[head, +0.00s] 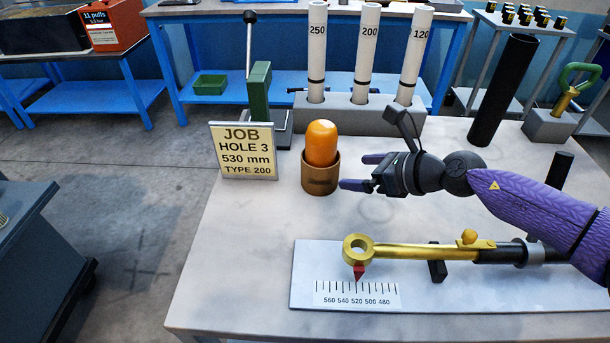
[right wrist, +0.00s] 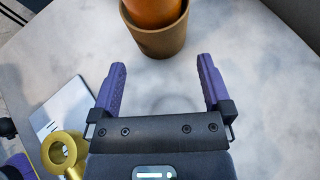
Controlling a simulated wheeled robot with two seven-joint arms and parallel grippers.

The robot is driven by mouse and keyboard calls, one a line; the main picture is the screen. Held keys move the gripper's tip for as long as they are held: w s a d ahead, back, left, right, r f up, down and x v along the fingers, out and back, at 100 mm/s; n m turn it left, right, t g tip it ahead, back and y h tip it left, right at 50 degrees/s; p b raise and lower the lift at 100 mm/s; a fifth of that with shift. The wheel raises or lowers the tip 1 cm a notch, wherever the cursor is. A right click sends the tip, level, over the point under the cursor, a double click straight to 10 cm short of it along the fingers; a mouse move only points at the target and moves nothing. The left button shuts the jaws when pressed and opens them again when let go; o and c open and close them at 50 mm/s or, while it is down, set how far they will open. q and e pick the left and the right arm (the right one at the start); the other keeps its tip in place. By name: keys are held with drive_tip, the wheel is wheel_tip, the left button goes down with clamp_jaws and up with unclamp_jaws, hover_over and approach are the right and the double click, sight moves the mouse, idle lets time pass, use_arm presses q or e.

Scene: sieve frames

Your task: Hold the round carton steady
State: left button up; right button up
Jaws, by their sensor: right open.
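The round carton (head: 320,180) is a brown open-topped cup standing upright on the table, with an orange rounded piece (head: 321,142) sitting in it. In the right wrist view the carton (right wrist: 161,40) is at the top, just beyond the fingertips. My right gripper (head: 358,172) is open and empty, a short gap to the right of the carton, its fingers pointing at it. It also shows in the right wrist view (right wrist: 160,75), with bare table between the fingers. My left gripper is not in view.
A job sign (head: 244,150) stands left of the carton, with a green press (head: 258,95) behind. A rack (head: 345,115) with white tubes stands behind. In front lies a board (head: 305,265) with a brass ring tool (head: 410,251). A black tube (head: 502,90) stands right.

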sight(337, 172)
drive_tip(key=b+x, duration=0.5)
drive_tip(key=x, duration=0.3)
drive_tip(key=shift+s+a+f, duration=0.1)
drive_tip(key=shift+a+f, duration=0.1)
drive_tip(key=shift+f, duration=0.05)
drive_tip(key=shift+a, duration=0.15)
drive_tip(key=shift+a+r, duration=0.1)
drive_tip(key=c, duration=0.5)
drive_tip(key=o, duration=0.4)
drive_tip(key=c, duration=1.2)
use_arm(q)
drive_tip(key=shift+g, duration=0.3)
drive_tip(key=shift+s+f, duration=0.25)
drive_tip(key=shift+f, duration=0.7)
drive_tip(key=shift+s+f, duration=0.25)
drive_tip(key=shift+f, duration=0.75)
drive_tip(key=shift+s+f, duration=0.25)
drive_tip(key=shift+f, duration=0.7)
use_arm(e)
clamp_jaws()
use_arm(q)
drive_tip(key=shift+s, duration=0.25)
